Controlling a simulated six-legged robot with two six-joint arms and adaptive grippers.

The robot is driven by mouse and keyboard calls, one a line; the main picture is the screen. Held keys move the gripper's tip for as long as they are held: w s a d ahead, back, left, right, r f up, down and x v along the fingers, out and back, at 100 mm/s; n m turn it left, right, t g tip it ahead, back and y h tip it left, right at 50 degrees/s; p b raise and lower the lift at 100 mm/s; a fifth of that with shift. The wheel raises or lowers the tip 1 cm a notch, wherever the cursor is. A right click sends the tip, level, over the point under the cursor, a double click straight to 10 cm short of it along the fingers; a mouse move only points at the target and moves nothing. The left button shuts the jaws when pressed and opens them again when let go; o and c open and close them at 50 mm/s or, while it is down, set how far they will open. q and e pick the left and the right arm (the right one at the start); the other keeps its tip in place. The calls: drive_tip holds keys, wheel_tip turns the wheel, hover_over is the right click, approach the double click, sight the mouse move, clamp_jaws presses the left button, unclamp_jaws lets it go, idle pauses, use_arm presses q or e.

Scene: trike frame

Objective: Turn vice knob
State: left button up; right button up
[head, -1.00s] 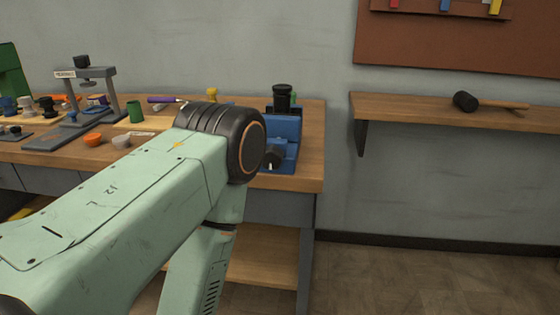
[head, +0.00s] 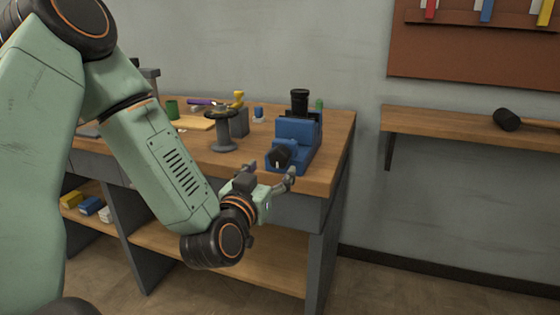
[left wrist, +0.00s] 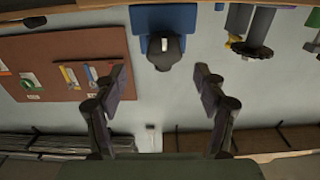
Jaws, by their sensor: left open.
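The blue vice (head: 297,132) sits at the right front corner of the workbench. Its dark round knob (head: 280,157) faces outward at the front. In the left wrist view the black knob (left wrist: 166,52) shows with the blue vice body (left wrist: 180,18) above it. My left gripper (head: 270,173) is open and empty, just in front of and slightly below the knob. In the left wrist view the knob lies between the spread fingers (left wrist: 160,80), beyond their tips, and they appear apart from it. My right gripper is in no view.
The wooden workbench (head: 338,150) carries a grey round-topped stand (head: 221,130), a green cup (head: 172,109) and a yellow piece (head: 238,99) left of the vice. A wall shelf (head: 440,122) with a black mallet (head: 507,120) is at right. The floor right of the bench is clear.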

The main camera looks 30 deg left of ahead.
sight(277, 160)
use_arm(q)
drive_tip(key=x, duration=0.3)
drive_tip(key=b+x, duration=0.1)
drive_tip(key=x, duration=0.2)
drive_tip(key=shift+w+a+f, duration=0.1)
drive_tip(key=shift+a+f, duration=0.15)
drive_tip(key=shift+w+b, duration=0.3)
drive_tip(key=shift+b, duration=0.05)
drive_tip(key=shift+w+a, duration=0.1)
drive_tip(key=shift+a, duration=0.15)
drive_tip(key=shift+d, duration=0.2)
drive_tip(key=shift+c, duration=1.4)
drive_tip(key=c, duration=0.9)
drive_tip(key=shift+o, duration=0.2)
drive_tip(key=shift+n, duration=0.4)
